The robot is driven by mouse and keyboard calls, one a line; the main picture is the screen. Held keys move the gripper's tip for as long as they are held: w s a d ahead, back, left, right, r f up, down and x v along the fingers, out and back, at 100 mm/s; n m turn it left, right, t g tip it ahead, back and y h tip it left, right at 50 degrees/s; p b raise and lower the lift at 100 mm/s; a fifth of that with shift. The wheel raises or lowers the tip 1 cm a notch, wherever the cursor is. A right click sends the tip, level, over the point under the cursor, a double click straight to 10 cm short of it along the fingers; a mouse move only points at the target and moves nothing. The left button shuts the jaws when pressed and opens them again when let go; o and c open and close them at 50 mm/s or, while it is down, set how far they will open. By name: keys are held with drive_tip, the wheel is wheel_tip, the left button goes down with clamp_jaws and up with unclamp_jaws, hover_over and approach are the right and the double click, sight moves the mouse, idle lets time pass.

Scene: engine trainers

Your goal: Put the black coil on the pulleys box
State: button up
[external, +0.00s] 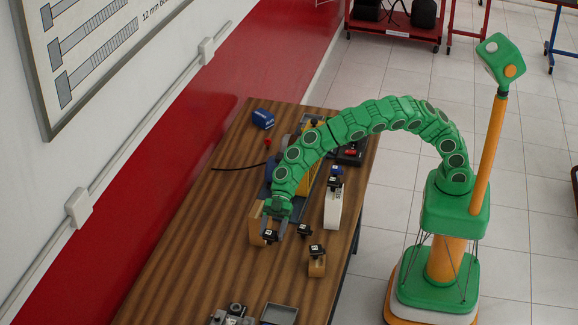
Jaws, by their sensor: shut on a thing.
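My green gripper (275,228) points down over the wooden table, at the end of my arched arm. It is shut on a small black piece with a white label, which seems to be the black coil (270,237). The piece is beside the upright tan wooden box (256,224); I cannot tell whether they touch. Similar black labelled pieces are nearby: one to the right (303,231), one on a small wooden block (317,250) and one near a white box (333,208). I cannot read which box is the pulleys box.
The wooden table (190,255) has free room at front left. A blue item (263,119) and a black cable (238,168) lie at the back. A grey tray (280,314) and a metal device (232,314) are at the front. My arm hides part of the engine trainer parts.

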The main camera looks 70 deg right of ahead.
drive_tip(key=s+d+r, duration=0.1)
drive_tip(key=d+r, duration=0.7)
drive_tip(key=d, duration=0.1)
drive_tip(key=s+d+r, duration=0.2)
drive_tip(key=d+r, duration=0.7)
drive_tip(key=d, duration=0.1)
drive_tip(key=shift+s+d+r, duration=0.15)
drive_tip(key=shift+s+r, duration=0.1)
drive_tip(key=shift+s, duration=0.05)
drive_tip(key=shift+w+a+f, duration=0.65)
drive_tip(key=shift+w+a, duration=0.1)
drive_tip(key=shift+w, duration=0.4)
drive_tip(key=shift+w+a+f, duration=0.6)
drive_tip(key=shift+w+a, duration=0.15)
drive_tip(key=shift+w, duration=0.45)
drive_tip(key=shift+w+a+f, duration=0.65)
drive_tip(key=shift+w+a, duration=0.1)
drive_tip(key=shift+w, duration=0.4)
hover_over(260, 207)
drive_tip(key=f, duration=0.3)
drive_tip(key=s+f, duration=0.1)
drive_tip(key=f, duration=0.1)
drive_tip(key=shift+d+f, duration=0.1)
drive_tip(key=shift+d, duration=0.1)
drive_tip(key=shift+w+a+f, duration=0.15)
drive_tip(key=shift+w+f, duration=0.25)
drive_tip(key=shift+f, duration=1.6)
drive_tip(key=shift+f, duration=0.1)
drive_tip(key=o, duration=1.1)
drive_tip(key=shift+o, duration=0.2)
